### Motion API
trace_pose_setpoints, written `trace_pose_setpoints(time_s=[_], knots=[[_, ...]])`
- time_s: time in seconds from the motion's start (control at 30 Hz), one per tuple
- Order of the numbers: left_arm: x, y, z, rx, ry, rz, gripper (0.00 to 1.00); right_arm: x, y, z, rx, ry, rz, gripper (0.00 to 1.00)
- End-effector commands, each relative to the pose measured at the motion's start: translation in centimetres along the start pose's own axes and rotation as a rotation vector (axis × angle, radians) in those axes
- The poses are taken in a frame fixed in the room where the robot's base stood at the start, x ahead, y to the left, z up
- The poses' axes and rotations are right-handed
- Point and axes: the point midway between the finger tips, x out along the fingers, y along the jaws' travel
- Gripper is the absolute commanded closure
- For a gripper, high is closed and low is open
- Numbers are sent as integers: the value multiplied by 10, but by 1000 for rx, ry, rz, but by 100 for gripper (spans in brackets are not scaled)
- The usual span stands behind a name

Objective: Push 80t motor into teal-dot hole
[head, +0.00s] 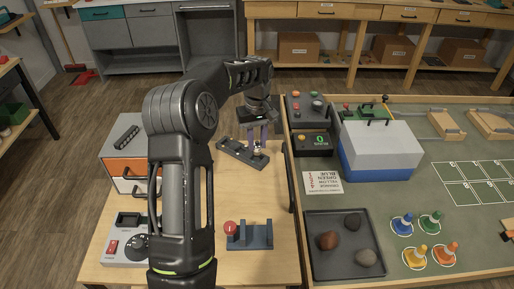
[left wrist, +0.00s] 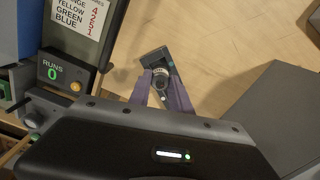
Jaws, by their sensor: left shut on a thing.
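My left gripper (head: 258,140) points down over the right end of a dark holder block (head: 231,149) on the wooden table. Its purple fingers are shut on a small motor (left wrist: 160,83), dark with a pale ring or label. The motor is at the block in the left wrist view, where part of the block (left wrist: 153,57) shows beyond the fingers (left wrist: 160,98). I cannot tell how deep the motor sits. My right gripper is not in view.
A drawer unit (head: 124,150) stands left of my arm. A blue stand with a red ball (head: 250,236) lies in front. A runs counter (head: 314,142), a grey-blue box (head: 378,150) and a tray of rocks (head: 322,266) are to the right. Bare table lies in front of the block.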

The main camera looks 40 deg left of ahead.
Motion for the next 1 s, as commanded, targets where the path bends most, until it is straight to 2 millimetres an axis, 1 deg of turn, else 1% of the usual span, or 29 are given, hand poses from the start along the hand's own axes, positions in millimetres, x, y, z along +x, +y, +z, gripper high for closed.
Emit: trace_pose_setpoints(time_s=[0.1, 0.2, 0.47, 0.6, 0.63, 0.87, 0.9, 1.0], knots=[[17, -1, 1, 0, -4, -2, 100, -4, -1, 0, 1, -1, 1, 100], [27, -1, 0, 0, -2, -1, 100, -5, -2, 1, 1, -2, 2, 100], [29, 0, 0, 0, 0, 0, 100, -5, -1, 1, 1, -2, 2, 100], [33, 0, 0, 0, -1, 0, 100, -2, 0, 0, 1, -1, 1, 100], [33, 0, 0, 0, -1, 0, 74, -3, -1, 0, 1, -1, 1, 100], [32, 0, 0, 0, -1, 0, 55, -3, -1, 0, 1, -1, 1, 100], [32, 0, 0, 0, -1, 0, 54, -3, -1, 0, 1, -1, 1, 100], [32, 0, 0, 0, -1, 0, 54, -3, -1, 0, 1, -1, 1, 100]])
